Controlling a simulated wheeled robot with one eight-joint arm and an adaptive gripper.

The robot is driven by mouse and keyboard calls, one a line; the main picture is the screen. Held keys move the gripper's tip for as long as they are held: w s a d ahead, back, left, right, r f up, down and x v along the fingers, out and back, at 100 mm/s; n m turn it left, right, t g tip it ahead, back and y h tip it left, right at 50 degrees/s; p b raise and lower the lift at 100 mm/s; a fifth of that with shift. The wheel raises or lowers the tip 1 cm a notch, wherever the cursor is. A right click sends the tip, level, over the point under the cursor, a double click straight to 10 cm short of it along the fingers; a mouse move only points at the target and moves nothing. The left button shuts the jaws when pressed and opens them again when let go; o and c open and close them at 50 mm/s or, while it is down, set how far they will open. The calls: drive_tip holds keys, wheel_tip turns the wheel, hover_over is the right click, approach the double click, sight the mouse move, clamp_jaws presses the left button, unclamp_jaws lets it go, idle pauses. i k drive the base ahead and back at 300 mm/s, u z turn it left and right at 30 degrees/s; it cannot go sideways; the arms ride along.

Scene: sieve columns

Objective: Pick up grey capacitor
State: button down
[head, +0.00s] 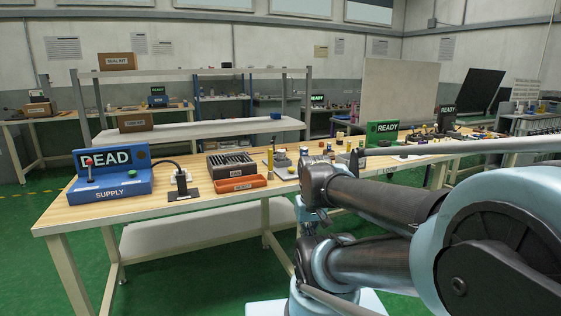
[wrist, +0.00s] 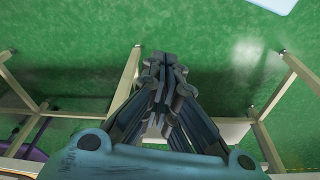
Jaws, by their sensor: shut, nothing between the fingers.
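My gripper (wrist: 161,60) shows in the wrist view, with its dark fingers together and nothing between them. It points over the green floor, with pale table legs on both sides. In the head view my arm covers the lower right, and I cannot make out the gripper's fingers there. I cannot pick out the grey capacitor for certain. Several small parts stand on the wooden workbench (head: 125,208) near the middle of the head view, too small to tell apart, and my arm hides part of that bench.
A blue supply unit (head: 112,185) reading "DEAD" stands at the bench's left end. A dark slotted box (head: 231,163) and an orange tray (head: 238,184) are right of it. A green "READY" sign (head: 382,133) stands farther right. Green floor (head: 190,285) is open in front.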

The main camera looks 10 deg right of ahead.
sight(282, 153)
drive_tip(key=k, duration=0.5)
drive_tip(key=z, duration=1.25)
drive_tip(key=i, duration=1.3)
drive_tip(key=u, duration=1.2)
